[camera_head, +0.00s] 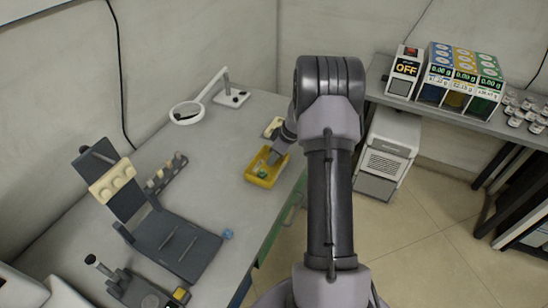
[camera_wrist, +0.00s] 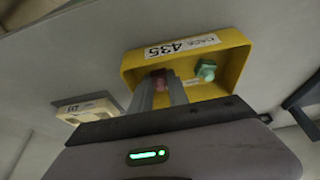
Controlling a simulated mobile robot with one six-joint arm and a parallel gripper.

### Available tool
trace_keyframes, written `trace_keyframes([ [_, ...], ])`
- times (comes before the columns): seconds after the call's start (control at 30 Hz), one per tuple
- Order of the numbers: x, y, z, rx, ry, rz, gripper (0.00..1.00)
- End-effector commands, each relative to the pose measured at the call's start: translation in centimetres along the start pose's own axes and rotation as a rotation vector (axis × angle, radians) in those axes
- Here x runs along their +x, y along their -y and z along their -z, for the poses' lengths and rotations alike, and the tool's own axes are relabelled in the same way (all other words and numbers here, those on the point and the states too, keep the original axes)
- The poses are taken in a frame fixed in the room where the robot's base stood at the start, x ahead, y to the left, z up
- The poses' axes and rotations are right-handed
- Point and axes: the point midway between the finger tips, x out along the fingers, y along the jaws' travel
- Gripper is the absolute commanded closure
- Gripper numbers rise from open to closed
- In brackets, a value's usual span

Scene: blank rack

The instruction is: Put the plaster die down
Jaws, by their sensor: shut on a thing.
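My gripper (camera_wrist: 160,90) is shut on a small pinkish-red thing (camera_wrist: 160,80), taken to be the plaster die; the fingers hide most of it. The fingertips are at the yellow tray (camera_wrist: 240,62), over its inside near the left end. I cannot tell whether the die touches the tray floor. A green piece (camera_wrist: 206,70) lies in the tray, to the right of the fingers. In the head view my gripper (camera_head: 275,157) reaches down at the yellow tray (camera_head: 262,182), and the held die cannot be made out. The tray carries a "CASE 435" label.
A cream labelled block (camera_wrist: 88,109) stands left of the tray; it also shows in the head view (camera_head: 273,127). A ring lamp (camera_head: 187,112), a dark stand (camera_head: 172,240) and a small blue cube (camera_head: 228,234) share the bench. Bare bench (camera_head: 225,175) lies left of the tray.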

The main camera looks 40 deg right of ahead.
Motion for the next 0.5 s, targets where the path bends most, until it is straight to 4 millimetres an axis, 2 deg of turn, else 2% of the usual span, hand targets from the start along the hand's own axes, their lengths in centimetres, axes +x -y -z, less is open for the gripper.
trace_keyframes([
  [0.03, 0.3, 0.0, -0.1, 0.000, 0.000, 0.000, 1.00],
  [0.07, 0.1, 0.0, -0.1, 0.000, 0.000, 0.000, 0.73],
  [0.13, 0.1, 0.0, -0.1, 0.000, 0.000, 0.000, 0.60],
  [0.4, 0.1, 0.0, 0.0, 0.000, 0.000, 0.000, 0.58],
  [0.5, -0.8, 0.0, 0.2, 0.000, 0.000, 0.000, 0.58],
])
